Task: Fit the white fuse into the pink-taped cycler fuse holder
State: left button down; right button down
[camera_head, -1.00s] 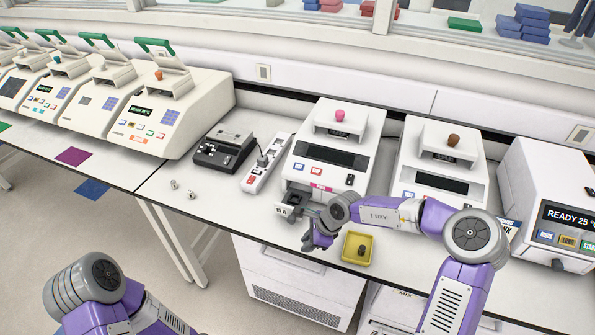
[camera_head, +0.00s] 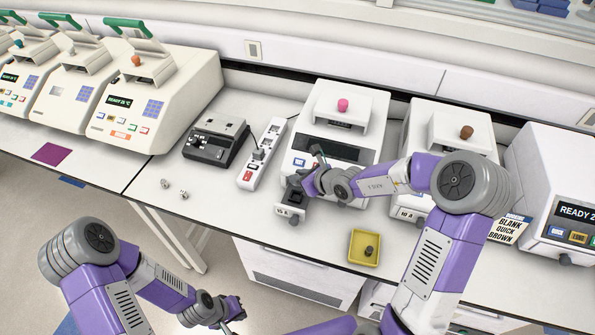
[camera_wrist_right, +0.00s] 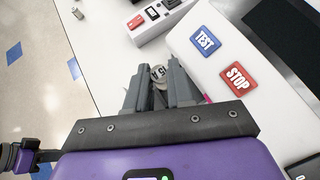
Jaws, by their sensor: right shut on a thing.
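The pink-taped cycler (camera_head: 352,106), with a pink knob, stands mid-bench; only a sliver of pink tape (camera_wrist_right: 207,97) shows in the wrist view. Whether the fuse touches the holder is hidden. My left gripper (camera_head: 236,308) is low in front of the bench; its jaws are unclear.
Two small pale fuses (camera_head: 174,189) lie on the bench at left. A yellow tray (camera_head: 358,259) with a dark piece sits near the front edge. A power strip (camera_head: 262,155) and black device (camera_head: 216,145) stand left of the cycler, another cycler (camera_head: 455,128) right.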

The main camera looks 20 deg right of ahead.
jog(key=shift+w, duration=0.1)
jog(key=shift+f+b, duration=0.75)
jog(key=shift+b, duration=0.05)
jog(key=b, duration=0.4)
send_over(299, 198)
notch_tip(299, 198, down, 4)
jog(key=shift+f, duration=0.15)
jog(key=shift+b, duration=0.5)
dwell(1.0)
jog(key=shift+f+b, duration=1.3)
jog(key=shift+b, duration=0.1)
jog(key=c, duration=0.9)
grip_release()
jog(key=shift+r, duration=0.1)
